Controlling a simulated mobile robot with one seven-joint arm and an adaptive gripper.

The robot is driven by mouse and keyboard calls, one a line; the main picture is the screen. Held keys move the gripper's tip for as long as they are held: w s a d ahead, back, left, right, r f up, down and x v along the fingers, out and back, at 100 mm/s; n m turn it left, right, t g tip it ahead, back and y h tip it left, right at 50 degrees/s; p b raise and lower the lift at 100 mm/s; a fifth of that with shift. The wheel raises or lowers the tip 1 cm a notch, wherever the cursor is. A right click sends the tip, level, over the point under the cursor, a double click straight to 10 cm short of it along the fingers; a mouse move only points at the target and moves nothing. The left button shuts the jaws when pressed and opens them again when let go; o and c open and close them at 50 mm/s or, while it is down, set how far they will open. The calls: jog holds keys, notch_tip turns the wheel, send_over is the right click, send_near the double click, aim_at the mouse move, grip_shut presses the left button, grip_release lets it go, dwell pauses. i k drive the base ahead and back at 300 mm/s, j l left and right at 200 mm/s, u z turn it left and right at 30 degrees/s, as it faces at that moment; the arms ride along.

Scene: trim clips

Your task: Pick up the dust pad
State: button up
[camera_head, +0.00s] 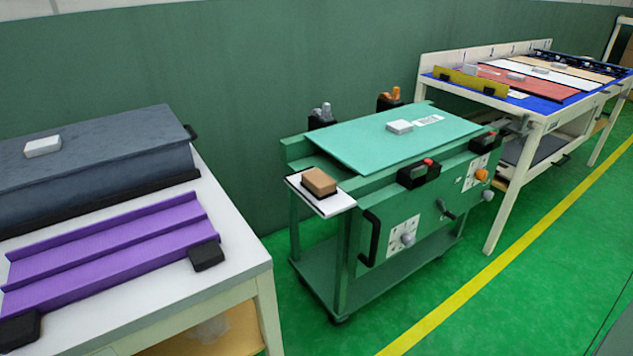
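A block with a brown top and a dark base, which looks like the dust pad (319,180), lies on a small white side shelf (339,205). The shelf sticks out from the left end of the green cart (299,154). The block lies flat, with nothing on top of it. My gripper is not in view.
The cart carries a teal panel (365,142) with a white block (399,127). A black handle (370,238) and knobs are on its front. A white table (225,262) with a purple ribbed part (110,248) stands left. Another table (536,132) stands back right. Green floor (480,320) is clear in front.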

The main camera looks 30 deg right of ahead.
aim_at(318, 183)
jog(key=i+z, duration=0.1)
jog(key=z, duration=1.15)
jog(key=i+j+z, duration=0.25)
jog(key=j+z, duration=0.25)
jog(key=i+j, duration=0.05)
